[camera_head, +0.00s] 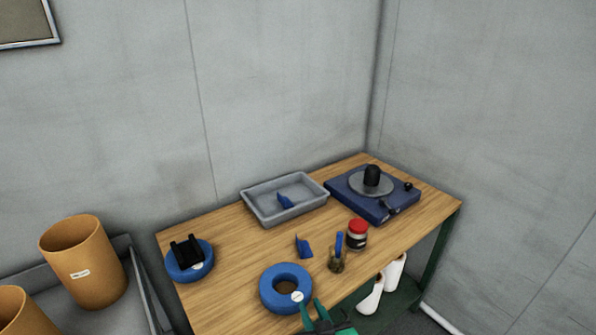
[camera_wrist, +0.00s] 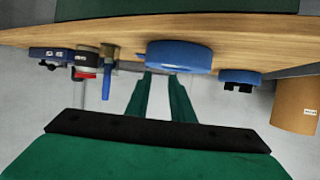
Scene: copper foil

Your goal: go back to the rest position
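My green gripper (camera_head: 313,309) shows at the bottom edge of the head view, by the front edge of the wooden table (camera_head: 225,282) and close to the blue ring (camera_head: 267,290). In the wrist view my gripper (camera_wrist: 161,82) has its two fingers apart, with nothing between them. The table edge (camera_wrist: 215,38) and the blue ring (camera_wrist: 180,55) appear beyond the fingertips there. The rest of my arm is mostly out of the head view.
On the table are a grey tray (camera_head: 262,207) holding a blue piece, a turntable device (camera_head: 345,197), a red-lidded jar (camera_head: 356,240), a small glass jar (camera_head: 337,263), a blue scraper (camera_head: 303,250) and another blue ring (camera_head: 174,268). Tan bins (camera_head: 84,260) stand left.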

